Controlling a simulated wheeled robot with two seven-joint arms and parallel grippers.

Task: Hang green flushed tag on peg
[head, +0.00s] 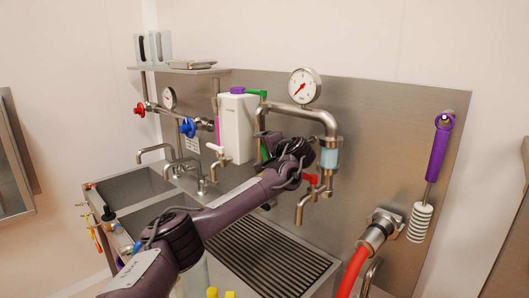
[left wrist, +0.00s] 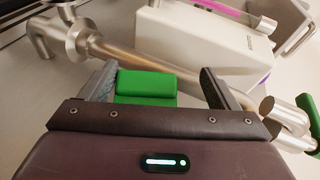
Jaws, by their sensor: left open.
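My left gripper (head: 270,147) is at the steel pipe in front of the back panel, partly hidden by its own wrist. In the left wrist view, its fingers (left wrist: 158,82) are apart. A green block-like piece (left wrist: 147,86) lies between them, nearer the left finger, with a gap to the right finger. A bit of green (head: 264,151) also shows beside the gripper in the head view. Whether this piece is the flushed tag or a valve handle I cannot tell. Another green piece (head: 254,93) is beside the white canister's top. I cannot make out an empty peg.
A white canister (head: 237,128) with a purple cap stands behind my arm. A curved steel pipe (head: 312,114) with a pressure gauge (head: 304,86) and red lever is close right of the gripper. A purple-handled brush (head: 437,150) hangs at right. Sinks and a drain grate (head: 270,262) lie below.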

